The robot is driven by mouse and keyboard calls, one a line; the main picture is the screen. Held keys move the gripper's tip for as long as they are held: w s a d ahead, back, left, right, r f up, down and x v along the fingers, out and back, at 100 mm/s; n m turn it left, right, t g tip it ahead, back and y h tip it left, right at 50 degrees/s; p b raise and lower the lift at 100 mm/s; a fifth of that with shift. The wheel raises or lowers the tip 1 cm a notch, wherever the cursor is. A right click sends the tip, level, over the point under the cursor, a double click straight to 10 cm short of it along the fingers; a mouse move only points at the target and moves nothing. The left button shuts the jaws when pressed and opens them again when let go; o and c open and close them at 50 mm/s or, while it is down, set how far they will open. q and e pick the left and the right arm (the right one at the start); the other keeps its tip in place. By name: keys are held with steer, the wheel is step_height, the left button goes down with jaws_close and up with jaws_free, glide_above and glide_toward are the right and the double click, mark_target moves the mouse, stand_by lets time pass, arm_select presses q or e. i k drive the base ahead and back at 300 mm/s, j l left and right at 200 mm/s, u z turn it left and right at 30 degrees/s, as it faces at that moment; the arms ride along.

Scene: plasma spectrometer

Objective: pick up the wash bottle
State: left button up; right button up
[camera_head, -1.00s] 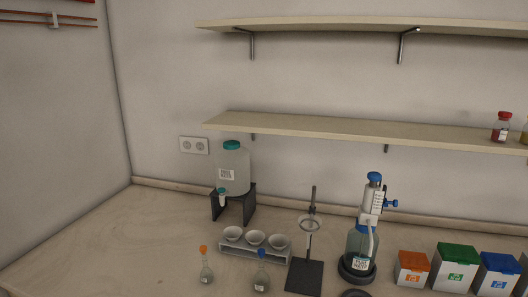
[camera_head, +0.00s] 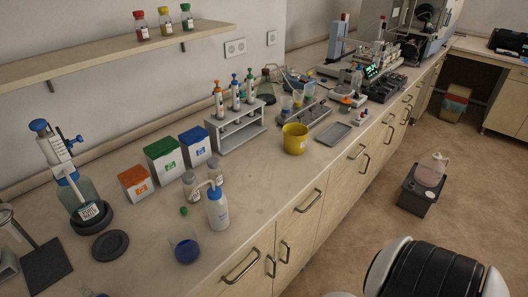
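The wash bottle (camera_head: 218,211) is a white squeeze bottle with a blue cap and a bent white spout. It stands upright on the bench near the front edge. Two small grey-lidded jars (camera_head: 191,187) stand just behind it. No gripper is visible. A white and black part of my own body shows at the bottom right, well apart from the bottle.
A beaker with blue liquid (camera_head: 185,248) stands in front of the wash bottle to its left. A green cap (camera_head: 183,211) lies beside it. Reagent boxes (camera_head: 164,160), a pipette rack (camera_head: 236,132) and a yellow container (camera_head: 295,138) stand around. Bench between bottle and yellow container is clear.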

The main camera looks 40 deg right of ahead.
mark_target(216, 201)
steer(key=l+z, duration=0.15)
steer(key=z, duration=0.75)
steer(key=u, duration=1.15)
steer(key=z, duration=1.15)
